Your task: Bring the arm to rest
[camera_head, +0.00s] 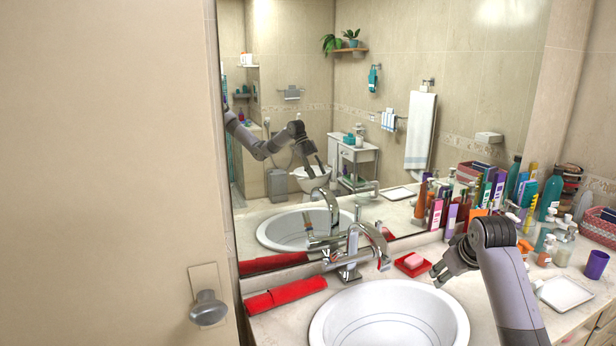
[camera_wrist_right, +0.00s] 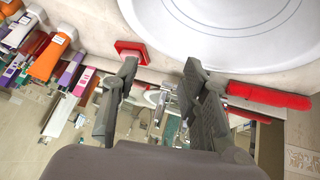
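My right arm comes in from the lower right, and its gripper (camera_head: 445,268) hangs above the counter by the sink's back right edge. In the right wrist view the gripper's (camera_wrist_right: 161,66) two dark fingers stand apart with nothing held between them. The white round basin (camera_head: 390,318) lies below and left of the gripper; it also shows at the top of the right wrist view (camera_wrist_right: 230,28). A red soap dish (camera_head: 402,269) with a pink soap (camera_head: 413,260) sits just left of the gripper. My left gripper is not in view.
A chrome faucet (camera_head: 352,255) and a folded red towel (camera_head: 286,295) lie left. Several bottles and boxes crowd the back right, near a purple cup (camera_head: 596,265) and a white square dish (camera_head: 565,294). A mirror (camera_head: 300,110) reflects an arm. A wall or door panel (camera_head: 105,150) fills the left.

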